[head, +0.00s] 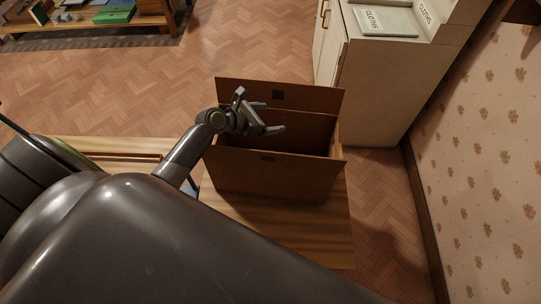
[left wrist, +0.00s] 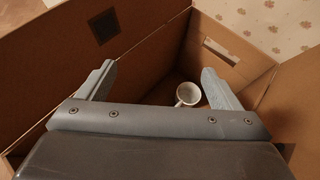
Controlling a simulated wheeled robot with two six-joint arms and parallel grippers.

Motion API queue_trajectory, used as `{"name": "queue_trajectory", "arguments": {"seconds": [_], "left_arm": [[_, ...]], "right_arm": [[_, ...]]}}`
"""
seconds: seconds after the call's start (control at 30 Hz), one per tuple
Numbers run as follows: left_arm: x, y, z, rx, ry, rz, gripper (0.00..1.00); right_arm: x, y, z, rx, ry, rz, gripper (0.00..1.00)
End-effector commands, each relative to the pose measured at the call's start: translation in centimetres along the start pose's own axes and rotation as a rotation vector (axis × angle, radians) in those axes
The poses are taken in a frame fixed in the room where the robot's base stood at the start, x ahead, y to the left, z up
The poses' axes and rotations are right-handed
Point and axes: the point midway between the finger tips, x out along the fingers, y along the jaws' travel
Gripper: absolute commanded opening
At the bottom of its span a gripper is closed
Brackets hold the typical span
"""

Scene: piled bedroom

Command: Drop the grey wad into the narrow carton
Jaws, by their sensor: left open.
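A brown cardboard carton (head: 270,178) with its flaps open stands on a wooden table in the head view. Its inside walls (left wrist: 55,70) fill much of the left wrist view. My left gripper (head: 273,117) is over the carton's opening, fingers spread, with nothing between them. In the left wrist view the open fingers (left wrist: 159,72) point down into the carton. A white mug (left wrist: 187,94) lies inside, seen between and beyond the fingers, near the right one. I see no grey wad in either view. My right gripper is not in view.
The wooden table (head: 240,219) carries the carton. A white cabinet (head: 385,95) with a "CLOTHS" label stands behind it, and a flowered wall (head: 480,170) is at the right. A low shelf (head: 85,22) is far left. Open floor (head: 245,45) lies beyond.

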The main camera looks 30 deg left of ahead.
Motion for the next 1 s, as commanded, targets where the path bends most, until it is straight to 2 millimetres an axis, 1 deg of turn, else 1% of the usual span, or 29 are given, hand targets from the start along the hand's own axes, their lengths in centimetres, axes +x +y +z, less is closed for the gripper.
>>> {"name": "queue_trajectory", "arguments": {"seconds": [0.17, 0.4, 0.6, 0.7, 0.8, 1.0], "left_arm": [[-3.3, 0.1, -0.1, 0.004, 0.003, 0.002, 0.86], [-8.8, 0.0, -0.2, 0.005, 0.006, 0.0, 0.86], [-12.7, 0.0, -0.1, 0.004, 0.005, 0.0, 0.86], [-14.2, 0.0, -0.1, 0.003, 0.005, -0.001, 0.86], [-15.3, 0.0, -0.1, 0.003, 0.004, 0.0, 0.86], [-16.3, 0.0, 0.0, 0.0, 0.002, -0.001, 0.86]], "right_arm": [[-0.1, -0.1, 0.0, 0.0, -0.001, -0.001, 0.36], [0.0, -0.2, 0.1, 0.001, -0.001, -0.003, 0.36], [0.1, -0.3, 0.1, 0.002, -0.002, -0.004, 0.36], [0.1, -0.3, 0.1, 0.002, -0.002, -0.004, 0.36], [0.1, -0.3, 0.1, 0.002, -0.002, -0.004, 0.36], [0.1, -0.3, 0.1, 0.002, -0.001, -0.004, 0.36]]}}
